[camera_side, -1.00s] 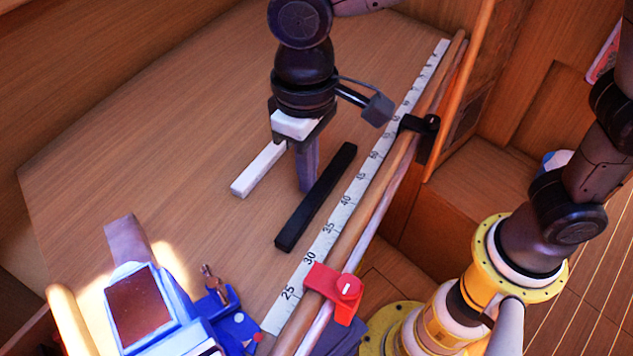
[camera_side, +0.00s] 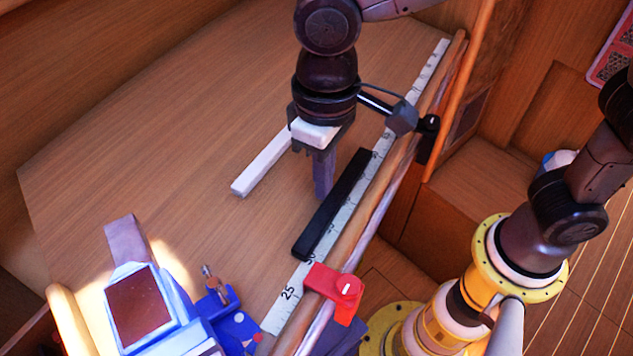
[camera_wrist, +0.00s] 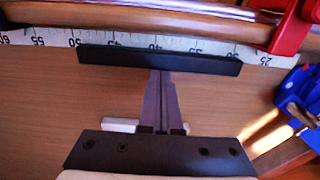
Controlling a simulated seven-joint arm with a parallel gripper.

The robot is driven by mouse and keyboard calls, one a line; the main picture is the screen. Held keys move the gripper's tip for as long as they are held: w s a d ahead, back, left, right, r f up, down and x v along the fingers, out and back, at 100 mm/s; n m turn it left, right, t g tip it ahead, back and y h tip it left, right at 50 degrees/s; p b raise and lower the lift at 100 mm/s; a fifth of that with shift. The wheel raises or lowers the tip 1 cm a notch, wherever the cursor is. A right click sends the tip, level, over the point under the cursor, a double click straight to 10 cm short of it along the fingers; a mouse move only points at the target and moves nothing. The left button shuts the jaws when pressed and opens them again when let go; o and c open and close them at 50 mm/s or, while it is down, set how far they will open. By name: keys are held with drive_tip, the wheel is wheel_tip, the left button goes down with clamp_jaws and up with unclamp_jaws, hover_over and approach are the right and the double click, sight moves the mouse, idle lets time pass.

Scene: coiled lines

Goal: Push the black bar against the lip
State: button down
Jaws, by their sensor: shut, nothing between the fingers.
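The black bar (camera_side: 331,207) lies lengthwise along the wooden lip (camera_side: 370,205) at the table's edge. It covers part of the measuring tape (camera_side: 437,62) in the side view. In the wrist view the bar (camera_wrist: 160,60) is roughly parallel to the lip (camera_wrist: 160,24), with a strip of tape showing between them, so they are apart. My gripper (camera_side: 324,195) points down with its fingers shut and empty, on the side of the bar away from the lip. In the wrist view my fingertips (camera_wrist: 160,74) reach the bar's long side near its middle and appear to touch it.
A white bar (camera_side: 262,165) lies on the table behind my gripper. A red clamp (camera_side: 335,292) and a black clamp (camera_side: 428,138) sit on the lip. A blue device (camera_side: 150,305) stands at the near left. The table's left part is clear.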

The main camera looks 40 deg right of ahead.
drive_tip(key=shift+s, duration=0.2)
idle(0.3)
drive_tip(key=shift+s+d, duration=0.35)
drive_tip(key=shift+s, duration=0.5)
drive_tip(key=shift+w+a, duration=0.25)
drive_tip(key=shift+w, duration=0.55)
wheel_tip(320, 180, up, 7)
